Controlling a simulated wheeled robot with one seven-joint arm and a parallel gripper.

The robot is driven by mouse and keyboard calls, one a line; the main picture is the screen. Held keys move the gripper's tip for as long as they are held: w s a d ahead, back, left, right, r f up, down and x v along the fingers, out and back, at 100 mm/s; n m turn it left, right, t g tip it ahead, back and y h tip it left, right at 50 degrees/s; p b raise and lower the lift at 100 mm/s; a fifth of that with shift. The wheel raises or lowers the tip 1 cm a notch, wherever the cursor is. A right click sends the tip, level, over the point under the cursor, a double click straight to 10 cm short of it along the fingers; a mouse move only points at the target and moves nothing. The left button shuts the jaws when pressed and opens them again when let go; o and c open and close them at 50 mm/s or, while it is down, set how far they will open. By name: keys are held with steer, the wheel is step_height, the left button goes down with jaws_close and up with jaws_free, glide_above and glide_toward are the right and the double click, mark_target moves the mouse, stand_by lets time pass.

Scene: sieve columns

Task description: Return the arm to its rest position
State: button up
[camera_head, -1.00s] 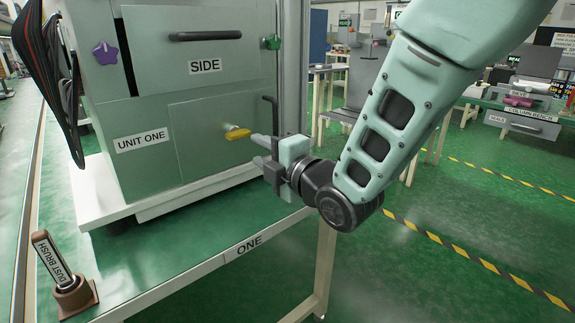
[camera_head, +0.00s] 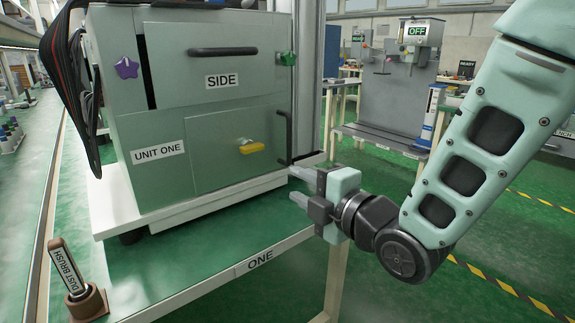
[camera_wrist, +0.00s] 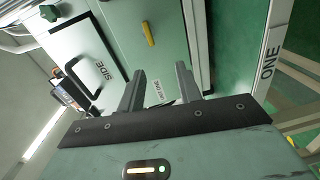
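My gripper (camera_head: 298,186) is at the right of the machine labelled UNIT ONE, near the right edge of the bench ONE. Its two fingers are apart with nothing between them; they also show apart in the wrist view (camera_wrist: 160,80). My arm reaches in from the upper right. The unit (camera_head: 200,100) stands on a white base. Its lower door (camera_head: 235,165) looks shut, with a yellow knob (camera_head: 252,148) and a dark upright handle (camera_head: 284,138). The gripper is apart from both in the head view.
The bench ONE (camera_head: 261,260) runs below the gripper, its front edge white. A dust brush (camera_head: 70,270) stands in a brown holder at the lower left. Behind stands a grey machine marked OFF (camera_head: 395,80). Green floor with yellow-black tape lies at the right.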

steer(key=s+d+f+m+g+h, duration=0.2)
steer(key=s+f+m+g+h, duration=0.1)
steer(key=s+f+m+g, duration=0.4)
steer(key=s+d+f+m+g+h, duration=0.2)
steer(key=s+m+g+h, duration=0.15)
steer(key=s+m, duration=0.4)
steer(key=s+d+r+m+g+h, duration=0.1)
steer(key=s+d+m+g+h, duration=0.2)
steer(key=s, duration=0.7)
step_height(320, 180, up, 19)
steer(key=n+p, duration=0.1)
steer(key=p, duration=1.9)
steer(key=shift+w+d+g, duration=0.2)
steer(key=shift+d+g, duration=0.15)
steer(key=shift+d, duration=0.05)
steer(key=shift+y, duration=0.25)
